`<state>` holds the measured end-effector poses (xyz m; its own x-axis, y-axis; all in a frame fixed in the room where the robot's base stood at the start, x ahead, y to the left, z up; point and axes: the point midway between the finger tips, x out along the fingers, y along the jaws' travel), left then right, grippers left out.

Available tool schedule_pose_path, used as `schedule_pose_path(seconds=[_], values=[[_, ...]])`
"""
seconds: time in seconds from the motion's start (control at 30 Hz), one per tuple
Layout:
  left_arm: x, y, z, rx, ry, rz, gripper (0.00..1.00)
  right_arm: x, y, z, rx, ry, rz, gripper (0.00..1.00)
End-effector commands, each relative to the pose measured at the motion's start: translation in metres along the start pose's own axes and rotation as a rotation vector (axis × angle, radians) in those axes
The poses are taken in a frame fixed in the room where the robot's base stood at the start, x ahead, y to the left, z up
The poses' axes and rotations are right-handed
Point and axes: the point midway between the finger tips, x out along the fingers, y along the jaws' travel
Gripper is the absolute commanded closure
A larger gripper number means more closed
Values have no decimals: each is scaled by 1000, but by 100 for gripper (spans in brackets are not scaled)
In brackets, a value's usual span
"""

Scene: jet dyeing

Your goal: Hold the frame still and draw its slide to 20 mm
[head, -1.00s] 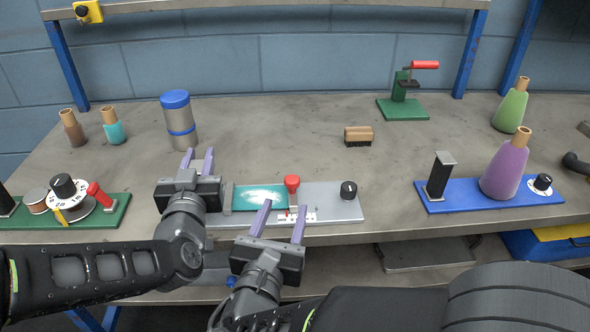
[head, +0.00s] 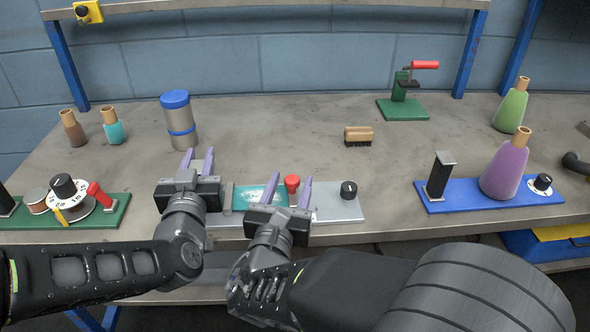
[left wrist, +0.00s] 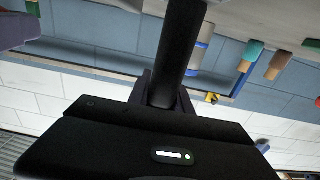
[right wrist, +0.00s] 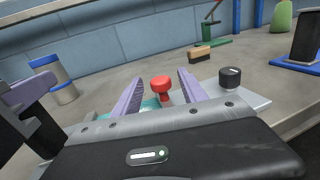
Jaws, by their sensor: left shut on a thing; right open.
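The frame is a grey base plate (head: 340,207) on the bench with a teal panel (head: 250,195), a red knob (head: 292,183) and a black knob (head: 348,190). My left gripper (head: 198,162) is at its left end, shut on a dark upright post (left wrist: 182,50) seen in the left wrist view. My right gripper (head: 290,184) is open. In the right wrist view the red knob (right wrist: 161,84) stands between its spread fingers, with visible gaps on both sides. The slide's scale is mostly hidden behind my right gripper, so its reading cannot be told.
A blue-lidded canister (head: 178,120) stands behind my left gripper. A green board with a dial (head: 64,187) lies at left. A brush (head: 358,136) lies behind the frame. A blue board (head: 465,197) with a purple flask (head: 504,170) is at right.

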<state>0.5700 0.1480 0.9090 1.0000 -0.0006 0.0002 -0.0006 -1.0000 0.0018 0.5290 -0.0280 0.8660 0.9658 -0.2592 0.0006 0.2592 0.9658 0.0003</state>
Motion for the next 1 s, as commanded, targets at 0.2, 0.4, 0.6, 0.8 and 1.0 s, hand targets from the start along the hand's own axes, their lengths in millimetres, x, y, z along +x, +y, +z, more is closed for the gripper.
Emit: schedule_pose_path(seconds=[0.2,0.4,0.6,0.8,1.0], values=[[0,0,0,0,1,0,100,36,0,-1,-2,0,-1,50],[0,0,0,0,0,0,100,48,0,0,0,1,-1,50],[0,0,0,0,0,0,100,49,0,0,0,1,0,50],[0,0,0,0,0,0,100,48,0,0,0,1,0,63],[0,0,0,0,0,0,100,48,0,0,0,1,0,80]])
